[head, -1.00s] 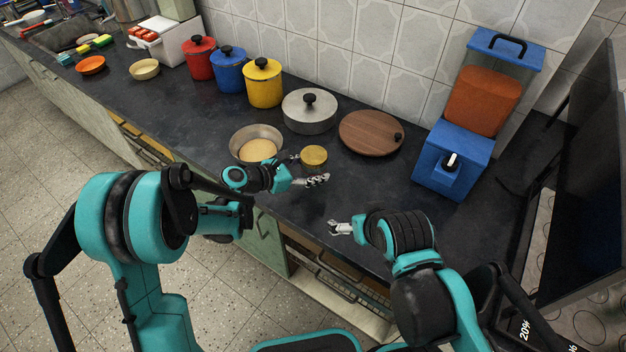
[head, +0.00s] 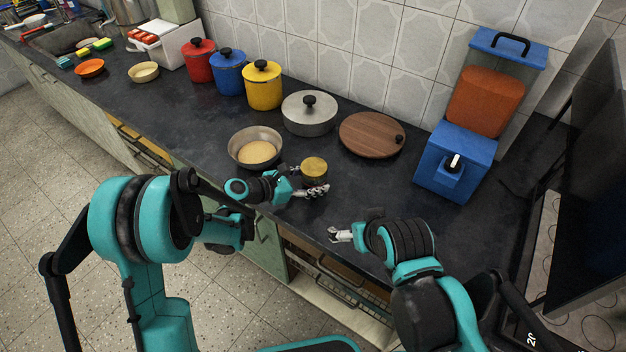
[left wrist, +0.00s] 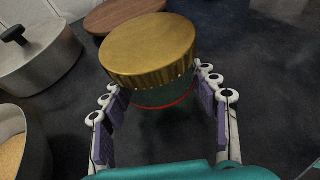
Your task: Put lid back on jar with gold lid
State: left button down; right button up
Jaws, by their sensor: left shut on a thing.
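The jar with a gold lid (head: 314,168) is near the counter's front edge, just right of the pan. In the left wrist view its ribbed gold lid (left wrist: 150,45) sits on top, over a dark greenish see-through body (left wrist: 165,97) with a thin red line low down. My left gripper (head: 312,191) is shut on the jar, with one finger (left wrist: 160,95) on each side of the body below the lid. I cannot tell whether the jar touches the counter. My right gripper (head: 338,235) is apart from it, lower right; its fingers are too small to judge.
A steel pan (head: 236,152) with a tan round inside stands left of the jar. Behind are a lidded steel pot (head: 306,118) and a round wooden board (head: 366,140). A blue dispenser (head: 452,165) stands at right. The dark counter (head: 385,187) right of the jar is clear.

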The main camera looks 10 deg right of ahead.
pick_arm(q)
jog(key=shift+c, duration=2.3)
grip_release()
jog(key=shift+r+p, duration=0.25)
jog(key=shift+p, duration=0.05)
jog(key=p+v, duration=0.3)
jog(key=v, duration=0.7)
jog(key=shift+s+a+r, duration=0.1)
jog(key=shift+s+a, duration=0.05)
jog(key=shift+a, duration=0.2)
jog(key=shift+s+a+r, duration=0.15)
jog(key=shift+s+a, duration=0.1)
jog(key=shift+a, duration=0.25)
